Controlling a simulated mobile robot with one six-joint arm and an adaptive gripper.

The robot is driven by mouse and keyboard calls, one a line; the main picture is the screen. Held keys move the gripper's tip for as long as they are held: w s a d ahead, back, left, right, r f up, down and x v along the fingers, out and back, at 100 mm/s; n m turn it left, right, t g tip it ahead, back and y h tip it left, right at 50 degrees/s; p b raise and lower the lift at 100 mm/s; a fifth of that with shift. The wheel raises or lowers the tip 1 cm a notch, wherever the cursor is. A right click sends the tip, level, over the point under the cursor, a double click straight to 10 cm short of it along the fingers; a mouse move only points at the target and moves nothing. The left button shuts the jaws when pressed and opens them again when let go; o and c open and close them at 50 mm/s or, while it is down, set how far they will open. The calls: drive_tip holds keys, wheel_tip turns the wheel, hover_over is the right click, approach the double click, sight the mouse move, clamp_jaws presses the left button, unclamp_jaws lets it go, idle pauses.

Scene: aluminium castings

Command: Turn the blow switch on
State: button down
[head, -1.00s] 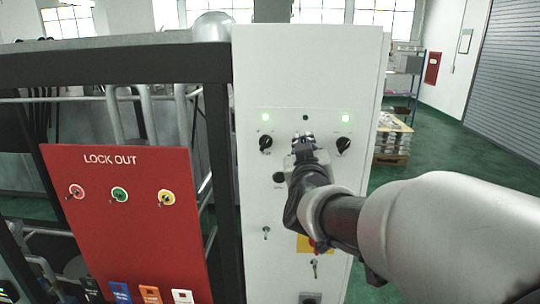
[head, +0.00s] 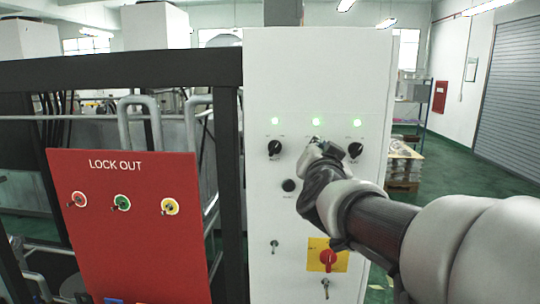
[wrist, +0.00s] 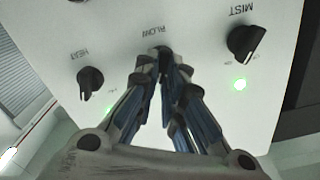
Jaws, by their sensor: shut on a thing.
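The blow switch (wrist: 161,52) is in the middle of the white panel (head: 262,70), under its BLOW label in the wrist view. My gripper (wrist: 164,62) is shut on it, and the fingers hide most of the knob. In the head view my gripper (head: 318,146) reaches the panel from the right and covers the switch. The middle green light (head: 316,122) above the switch is lit.
The mist knob (wrist: 242,42) and heat knob (wrist: 91,81) flank the switch closely, each with a lit green light. Below are a black button (head: 289,185), a red rotary switch (head: 328,257) on yellow and key switches. A red lock-out board (head: 130,230) stands left.

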idle(0.4)
drive_tip(key=c, duration=1.7)
unclamp_jaws()
drive_tip(key=shift+s, duration=0.1)
drive_tip(key=s+a, duration=0.2)
drive_tip(key=s, duration=0.9)
drive_tip(key=shift+s, duration=0.35)
